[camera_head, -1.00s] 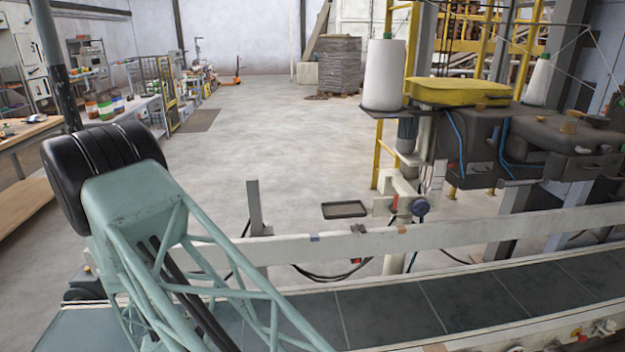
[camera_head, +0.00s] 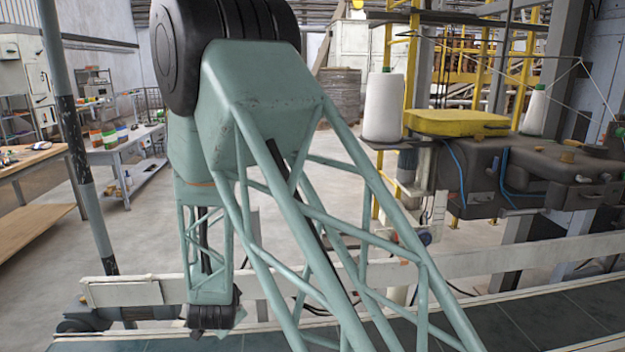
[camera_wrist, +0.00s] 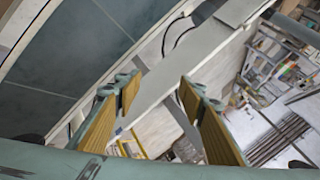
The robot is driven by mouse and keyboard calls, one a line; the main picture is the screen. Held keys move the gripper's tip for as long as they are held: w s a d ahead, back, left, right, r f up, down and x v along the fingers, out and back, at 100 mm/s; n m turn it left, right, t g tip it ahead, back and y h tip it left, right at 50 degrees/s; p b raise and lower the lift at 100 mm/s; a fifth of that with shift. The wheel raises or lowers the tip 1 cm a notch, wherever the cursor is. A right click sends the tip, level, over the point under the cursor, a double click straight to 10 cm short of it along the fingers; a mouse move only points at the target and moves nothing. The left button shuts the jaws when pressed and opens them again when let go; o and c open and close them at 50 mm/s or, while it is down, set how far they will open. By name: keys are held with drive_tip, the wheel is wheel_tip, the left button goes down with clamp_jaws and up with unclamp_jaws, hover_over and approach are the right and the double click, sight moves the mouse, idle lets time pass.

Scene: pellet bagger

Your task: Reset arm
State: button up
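My gripper (camera_wrist: 158,98) shows in the wrist view. Its two fingers, with yellow-brown pads, stand apart with nothing between them, so it is open. Behind the fingers lie the pale conveyor side rail and the floor. In the head view, my green lattice arm rises large through the middle, with its black elbow joint near the top. A second section of my arm hangs down left of it, in front of the rail. The gripper's fingers cannot be made out in the head view.
The dark conveyor belt (camera_head: 540,322) runs along the bottom, with a pale rail (camera_head: 490,262) behind it. At right stand the sewing machine (camera_head: 490,175), a yellow cover (camera_head: 455,123) and a white thread cone (camera_head: 384,108). Benches (camera_head: 125,150) stand at left. Open floor lies behind the rail.

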drive_tip(key=s+d+r+g, duration=0.1)
drive_tip(key=s+d+r, duration=0.2)
drive_tip(key=d+r, duration=0.6)
drive_tip(key=s+d+r, duration=0.3)
drive_tip(key=d+r, duration=0.5)
drive_tip(key=d, duration=0.1)
drive_tip(key=s+d+r+g, duration=0.1)
drive_tip(key=s+d+r, duration=0.3)
drive_tip(key=d+r, duration=0.45)
drive_tip(key=s+d+r+n+g+h, duration=0.1)
drive_tip(key=s+d+r+n, duration=0.1)
drive_tip(key=s+d, duration=0.5)
drive_tip(key=s+d+r+n+g, duration=0.1)
drive_tip(key=s+d+r+n, duration=0.2)
drive_tip(key=s, duration=1.4)
drive_tip(key=s+d+r+n+h, duration=0.1)
drive_tip(key=s+d+r, duration=0.4)
drive_tip(key=s+d, duration=0.5)
drive_tip(key=s+n, duration=0.1)
drive_tip(key=s, duration=0.1)
drive_tip(key=shift+s+d+r+n+g+h+p, duration=0.15)
drive_tip(key=shift+s+d+n+g+h+p, duration=0.15)
drive_tip(key=shift+d+n+g, duration=0.1)
drive_tip(key=shift+d, duration=0.1)
wheel_tip(320, 180, down, 4)
drive_tip(key=b, duration=0.3)
drive_tip(key=shift+r+b, duration=0.15)
drive_tip(key=shift+b, duration=0.2)
